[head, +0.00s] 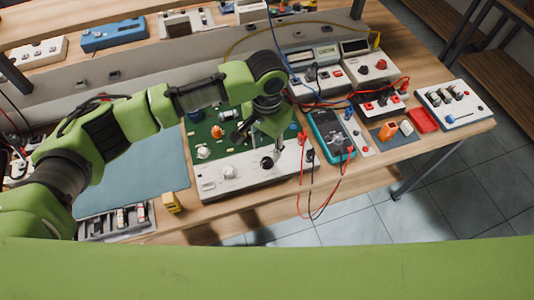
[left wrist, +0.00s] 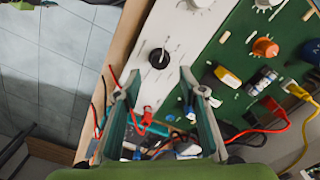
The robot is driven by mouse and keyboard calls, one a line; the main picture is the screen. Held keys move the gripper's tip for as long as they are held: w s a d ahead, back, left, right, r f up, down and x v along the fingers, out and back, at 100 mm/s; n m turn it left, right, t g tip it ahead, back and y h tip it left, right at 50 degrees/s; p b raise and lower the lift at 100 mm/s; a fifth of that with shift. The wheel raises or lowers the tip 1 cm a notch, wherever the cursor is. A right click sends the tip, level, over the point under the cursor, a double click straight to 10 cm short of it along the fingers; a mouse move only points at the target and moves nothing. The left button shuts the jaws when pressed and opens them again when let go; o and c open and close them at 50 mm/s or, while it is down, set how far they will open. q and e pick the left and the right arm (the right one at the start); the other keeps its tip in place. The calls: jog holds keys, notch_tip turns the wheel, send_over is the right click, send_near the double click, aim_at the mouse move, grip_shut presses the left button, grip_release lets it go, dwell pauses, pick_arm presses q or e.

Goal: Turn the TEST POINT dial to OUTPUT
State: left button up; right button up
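A white panel (head: 212,185) runs along the front of a green circuit board and carries a black dial (head: 267,162) and a white knob (head: 229,171). In the left wrist view the black dial (left wrist: 159,58) has a light pointer mark; the white knob (left wrist: 199,3) is cut by the top edge. The printed labels are too small to read, so I cannot tell which dial is TEST POINT or its setting. My left gripper (head: 265,147) is above the black dial. In the wrist view the left gripper (left wrist: 149,74) has its fingers apart, one each side of the dial, with nothing held.
The green board (head: 206,128) with colored parts lies behind the panel. A teal multimeter (head: 330,136) with red and black leads stands just right of the panel. A yellow block (head: 171,202) sits at the front left. A blue-grey mat (head: 150,172) is mostly clear.

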aim_at(267, 161)
pick_arm(q)
notch_tip(267, 161, down, 6)
jog(key=shift+r+p, duration=0.15)
jog(key=shift+p, duration=0.2)
grip_shut()
